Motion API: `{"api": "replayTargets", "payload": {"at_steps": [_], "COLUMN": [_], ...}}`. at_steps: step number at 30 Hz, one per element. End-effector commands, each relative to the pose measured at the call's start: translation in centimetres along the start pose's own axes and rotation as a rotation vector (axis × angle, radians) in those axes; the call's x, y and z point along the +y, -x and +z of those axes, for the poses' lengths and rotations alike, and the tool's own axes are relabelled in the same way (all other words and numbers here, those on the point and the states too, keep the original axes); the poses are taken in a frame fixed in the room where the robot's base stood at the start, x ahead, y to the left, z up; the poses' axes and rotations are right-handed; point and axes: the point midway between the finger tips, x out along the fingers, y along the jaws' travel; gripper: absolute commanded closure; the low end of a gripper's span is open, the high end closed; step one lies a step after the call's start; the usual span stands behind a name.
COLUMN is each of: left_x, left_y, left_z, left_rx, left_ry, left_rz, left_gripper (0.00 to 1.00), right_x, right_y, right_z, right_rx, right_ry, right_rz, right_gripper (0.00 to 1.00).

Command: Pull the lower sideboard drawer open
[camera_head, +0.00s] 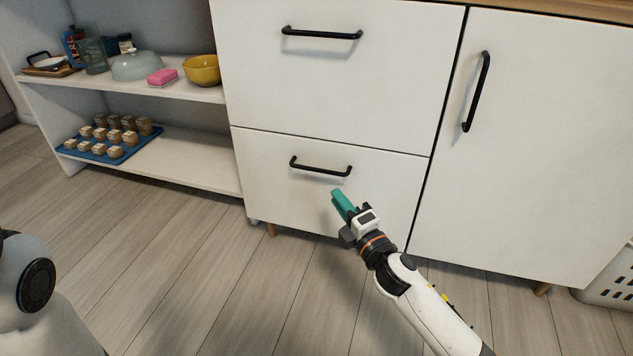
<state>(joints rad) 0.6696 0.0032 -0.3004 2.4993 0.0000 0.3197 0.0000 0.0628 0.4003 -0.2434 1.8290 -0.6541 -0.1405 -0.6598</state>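The lower sideboard drawer (270,185) has a plain white front and lies flush under the upper drawer (330,88). Its black bar handle (320,172) runs across the upper part of the front. My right gripper (338,197) has teal fingers and is just below the right end of this handle, apart from it in the picture. I cannot tell from this angle whether its fingers are open or shut. My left gripper is not in view; only a white part of my body shows at the lower left.
To the right is a white cabinet door (550,150) with a vertical black handle (476,92). Open shelves at the left hold a yellow bowl (202,70), a pink sponge (162,77) and a blue tray (75,153) of small blocks. A white basket (610,287) stands at the right. The floor in front is clear.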

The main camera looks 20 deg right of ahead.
Motion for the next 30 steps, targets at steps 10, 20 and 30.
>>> {"api": "replayTargets", "payload": {"at_steps": [10, 20, 30], "left_x": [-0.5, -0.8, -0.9], "left_y": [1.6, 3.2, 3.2], "left_z": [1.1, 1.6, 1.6], "left_rx": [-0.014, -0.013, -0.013], "left_ry": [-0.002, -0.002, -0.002], "left_rz": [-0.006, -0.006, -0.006], "left_gripper": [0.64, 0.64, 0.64], "right_x": [0.2, 0.2, 0.0], "right_y": [-6.2, -10.7, -11.4], "right_z": [-0.1, -0.1, -0.1], "right_rx": [0.002, 0.002, 0.002], "right_ry": [0.000, -0.002, -0.002], "right_rz": [-0.002, 0.002, 0.003], "right_gripper": [0.81, 0.81, 0.81]}}
